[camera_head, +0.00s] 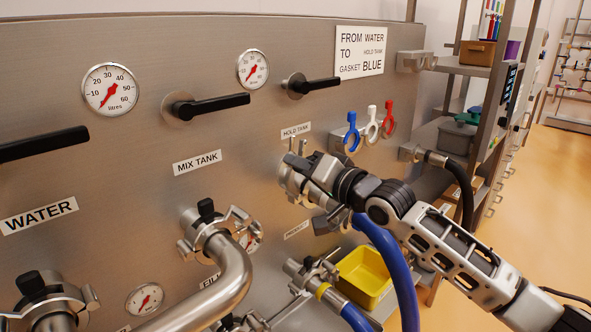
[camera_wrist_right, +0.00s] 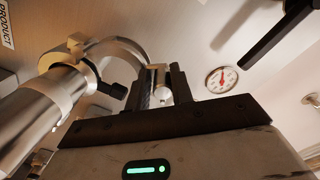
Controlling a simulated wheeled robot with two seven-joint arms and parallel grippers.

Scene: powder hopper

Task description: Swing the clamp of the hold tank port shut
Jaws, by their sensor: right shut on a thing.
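The hold tank port (camera_head: 290,172) is on the steel panel below the HOLD TANK label (camera_head: 296,130). Its metal clamp is partly hidden behind my right gripper (camera_head: 310,172). In the right wrist view, a curved clamp half (camera_wrist_right: 128,48) stands away from the pipe end (camera_wrist_right: 45,105) on one side. My right gripper (camera_wrist_right: 164,88) is shut on a pale metal part at the end of this curve. A black knob (camera_wrist_right: 117,90) shows beside the fingers. A blue hose (camera_head: 388,252) hangs below my right wrist. My left gripper is not in view.
Blue, white and red gaskets (camera_head: 371,130) hang right of the port. A black valve handle (camera_head: 318,85) sticks out above it. The mix tank port (camera_head: 205,222) holds a bent steel pipe (camera_head: 225,285). A yellow bin (camera_head: 365,277) stands below.

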